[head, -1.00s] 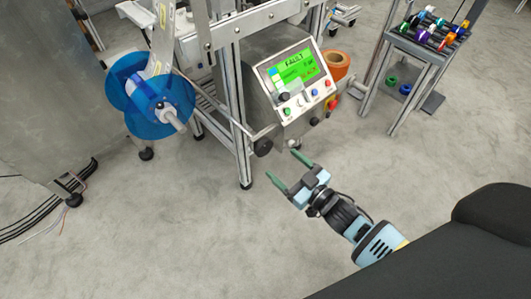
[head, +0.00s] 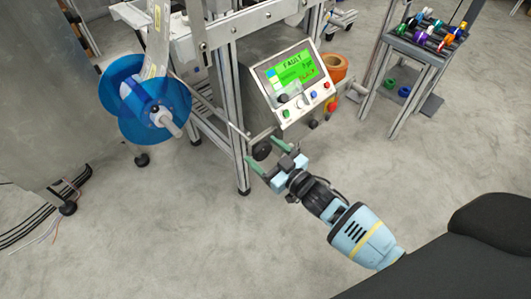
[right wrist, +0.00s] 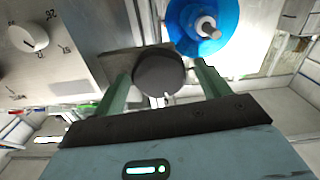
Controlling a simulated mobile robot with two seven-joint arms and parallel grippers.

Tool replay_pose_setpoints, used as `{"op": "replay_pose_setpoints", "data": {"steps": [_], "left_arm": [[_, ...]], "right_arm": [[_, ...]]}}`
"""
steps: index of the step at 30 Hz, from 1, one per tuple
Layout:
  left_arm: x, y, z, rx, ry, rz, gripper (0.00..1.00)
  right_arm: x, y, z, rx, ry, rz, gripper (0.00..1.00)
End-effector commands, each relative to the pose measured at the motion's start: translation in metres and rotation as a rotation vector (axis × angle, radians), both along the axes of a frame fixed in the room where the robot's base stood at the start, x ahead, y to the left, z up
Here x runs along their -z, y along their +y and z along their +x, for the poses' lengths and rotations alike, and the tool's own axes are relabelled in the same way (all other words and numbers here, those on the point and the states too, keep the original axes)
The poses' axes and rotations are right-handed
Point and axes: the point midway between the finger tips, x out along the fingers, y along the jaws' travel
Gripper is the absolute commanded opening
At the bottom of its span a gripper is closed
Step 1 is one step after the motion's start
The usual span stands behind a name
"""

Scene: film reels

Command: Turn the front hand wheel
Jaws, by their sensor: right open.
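The front hand wheel is a small dark round knob (head: 262,150) on the machine's lower front, left of and below the control panel. My right gripper (head: 264,150) is open, with its green fingers at the knob. In the right wrist view the dark knob (right wrist: 159,72) shows between the two green fingers (right wrist: 162,90), with a gap visible on either side. Whether the fingers reach past its face is hard to tell. My left gripper is not in view.
The control panel (head: 292,82) shows FAULT on a green screen, just above my right gripper. A blue film reel (head: 145,100) is at the left. An orange roll (head: 334,67) sits behind the panel. A rack (head: 414,50) of colored spools stands at the back right. The floor in front is clear.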

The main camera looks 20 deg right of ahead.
Motion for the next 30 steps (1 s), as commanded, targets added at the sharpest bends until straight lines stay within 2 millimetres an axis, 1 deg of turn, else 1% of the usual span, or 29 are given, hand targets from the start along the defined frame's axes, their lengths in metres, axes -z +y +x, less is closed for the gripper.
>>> {"op": "replay_pose_setpoints", "data": {"steps": [4, 12, 14, 15, 23, 30], "left_arm": [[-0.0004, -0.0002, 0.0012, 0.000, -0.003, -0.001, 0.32], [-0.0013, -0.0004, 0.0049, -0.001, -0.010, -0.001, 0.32], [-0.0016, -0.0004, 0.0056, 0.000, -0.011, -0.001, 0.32], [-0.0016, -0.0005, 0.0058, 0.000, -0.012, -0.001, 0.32], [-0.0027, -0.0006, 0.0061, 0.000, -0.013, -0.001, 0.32], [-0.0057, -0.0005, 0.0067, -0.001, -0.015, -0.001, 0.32]], "right_arm": [[-0.0003, 0.0000, 0.0000, 0.000, 0.000, 0.000, 0.75], [-0.0003, 0.0000, -0.0002, 0.000, 0.000, 0.000, 0.40], [-0.0002, -0.0001, -0.0002, 0.000, 0.000, 0.000, 0.32], [-0.0002, -0.0001, -0.0003, 0.000, 0.000, 0.000, 0.31], [-0.0003, 0.0001, -0.0004, 0.000, -0.011, -0.030, 0.31], [-0.0004, 0.0005, -0.0005, 0.001, -0.055, -0.150, 0.31]]}}
